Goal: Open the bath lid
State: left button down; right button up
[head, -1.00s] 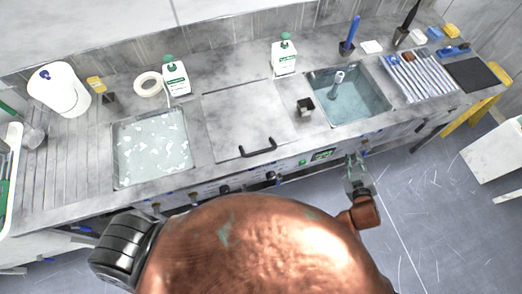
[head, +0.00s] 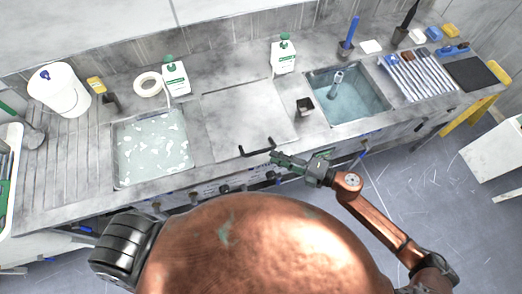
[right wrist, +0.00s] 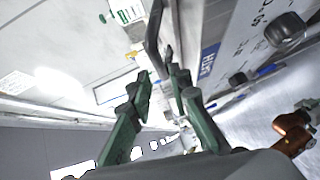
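The bath lid (head: 238,115) is a flat grey square panel lying closed, level with the counter between the two basins. Its black bar handle (head: 250,150) is at the front edge, partly covered by my right gripper. My right gripper (head: 273,157) has green fingers and is at the handle's right end. In the right wrist view, the fingers (right wrist: 158,75) are apart, with the dark handle (right wrist: 152,40) just beyond and between the tips. I cannot tell whether they touch it. My left gripper is out of view.
A foamy basin (head: 120,165) lies left of the lid, and a water basin (head: 350,108) right of it. A small dark cup (head: 305,106) stands by the lid's right edge. White bottles (head: 284,55) stand behind. Knobs line the counter front.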

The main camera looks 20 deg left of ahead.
aim_at(261, 150)
jog(key=x, duration=0.6)
jog(key=shift+w+a, duration=0.1)
jog(key=shift+a, duration=0.25)
jog(key=shift+c, duration=0.3)
grip_shut()
